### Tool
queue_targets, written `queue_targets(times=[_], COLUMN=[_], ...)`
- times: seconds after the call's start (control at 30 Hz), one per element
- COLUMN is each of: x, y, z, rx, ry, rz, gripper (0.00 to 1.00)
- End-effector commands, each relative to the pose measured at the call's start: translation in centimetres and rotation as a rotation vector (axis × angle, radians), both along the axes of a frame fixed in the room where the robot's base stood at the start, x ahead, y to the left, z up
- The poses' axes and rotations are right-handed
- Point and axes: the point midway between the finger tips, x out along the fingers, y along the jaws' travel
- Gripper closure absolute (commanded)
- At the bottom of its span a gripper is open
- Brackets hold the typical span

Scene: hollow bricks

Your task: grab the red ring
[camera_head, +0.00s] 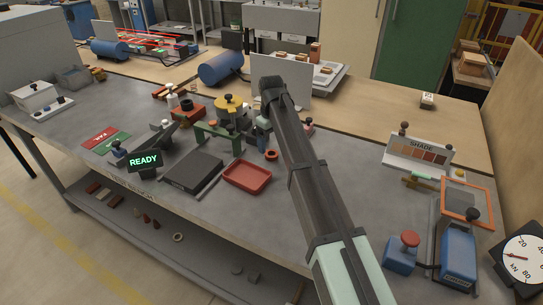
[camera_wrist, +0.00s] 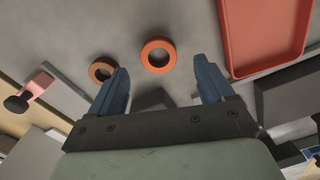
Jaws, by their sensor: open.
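The orange-red ring (camera_wrist: 146,56) lies flat on the grey bench, its hole facing up. In the wrist view it is ahead of my gripper (camera_wrist: 162,82), between the lines of the two blue fingers and apart from them. My gripper is open, with nothing between its fingers. In the head view the ring (camera_head: 271,158) is just right of the red tray's far corner, beside my arm. A browner ring (camera_wrist: 93,73) lies to its left in the wrist view, partly covered by my left finger.
The red tray (camera_wrist: 232,45) is right of the ring. A pink block with a black knob (camera_wrist: 40,84) is at the left. In the head view, a green bridge-shaped stand (camera_head: 217,134) and a dark flat slab (camera_head: 193,172) stand left of the ring.

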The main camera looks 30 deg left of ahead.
Motion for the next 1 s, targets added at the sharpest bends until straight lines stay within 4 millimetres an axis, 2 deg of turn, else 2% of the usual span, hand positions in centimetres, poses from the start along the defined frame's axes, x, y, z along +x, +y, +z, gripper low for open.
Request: queue_targets(times=[0.3,0.57,1.0], x=[0.2,0.2,0.2], y=[-0.1,0.0,0.0], z=[-4.0,-4.3,-4.3], rx=[0.0,0.001,0.001], ry=[0.0,0.0,0.0], rz=[0.0,0.0,0.0], gripper=[0.19,0.19,0.6])
